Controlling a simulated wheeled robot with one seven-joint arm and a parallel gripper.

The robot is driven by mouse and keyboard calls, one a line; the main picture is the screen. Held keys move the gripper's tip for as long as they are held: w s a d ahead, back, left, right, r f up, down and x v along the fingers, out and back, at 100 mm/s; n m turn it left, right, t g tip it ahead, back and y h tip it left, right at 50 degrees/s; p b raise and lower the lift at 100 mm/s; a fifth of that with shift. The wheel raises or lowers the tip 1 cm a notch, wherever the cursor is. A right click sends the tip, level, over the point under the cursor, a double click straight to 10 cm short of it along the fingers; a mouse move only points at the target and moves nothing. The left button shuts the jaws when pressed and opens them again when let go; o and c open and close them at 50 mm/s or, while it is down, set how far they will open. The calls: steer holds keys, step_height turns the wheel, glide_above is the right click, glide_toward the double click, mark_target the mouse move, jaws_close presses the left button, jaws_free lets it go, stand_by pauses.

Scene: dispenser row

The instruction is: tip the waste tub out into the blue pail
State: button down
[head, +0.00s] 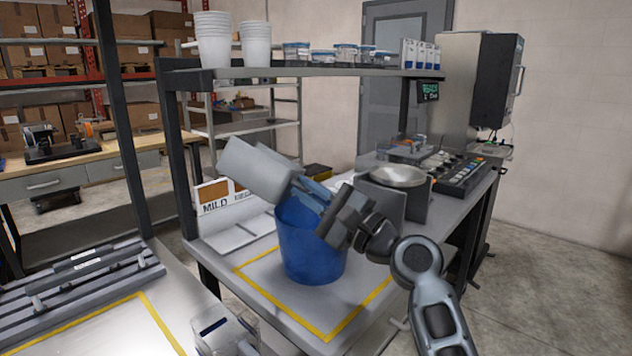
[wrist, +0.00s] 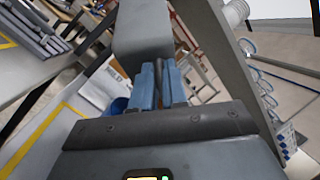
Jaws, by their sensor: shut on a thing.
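The grey waste tub (head: 257,170) is held in the air, tilted, above and to the left of the blue pail (head: 308,250) in the head view. My gripper (head: 305,190) is shut on the tub, and its blue fingers pass across the pail's top. In the wrist view the tub (wrist: 143,35) is beyond the fingers (wrist: 160,85), and a sliver of the blue pail (wrist: 118,106) shows at their left. The tub's opening and contents are hidden, as is the pail's inside. The pail stands upright on the bench.
The pail stands inside a yellow outline (head: 330,335) on the bench. A shelf (head: 330,71) with white cups (head: 213,40) runs above and behind. A metal pan (head: 398,176) on a grey stand is right of the pail. A "MILD" sign (head: 214,197) stands behind left.

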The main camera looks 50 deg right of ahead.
steer(key=n+p, duration=0.1)
steer(key=r+n+g+p, duration=0.1)
steer(key=n, duration=0.1)
steer(key=r+n+g+y+p, duration=0.1)
steer(key=p, duration=0.1)
steer(key=shift+w+a+n, duration=0.1)
steer(key=shift+a+n, duration=0.05)
steer(key=shift+n, duration=0.25)
steer(key=shift+a+f+n+g+p, duration=0.1)
steer(key=shift+n+g+p, duration=0.6)
steer(key=shift+n+p, duration=0.15)
steer(key=shift+f, duration=0.1)
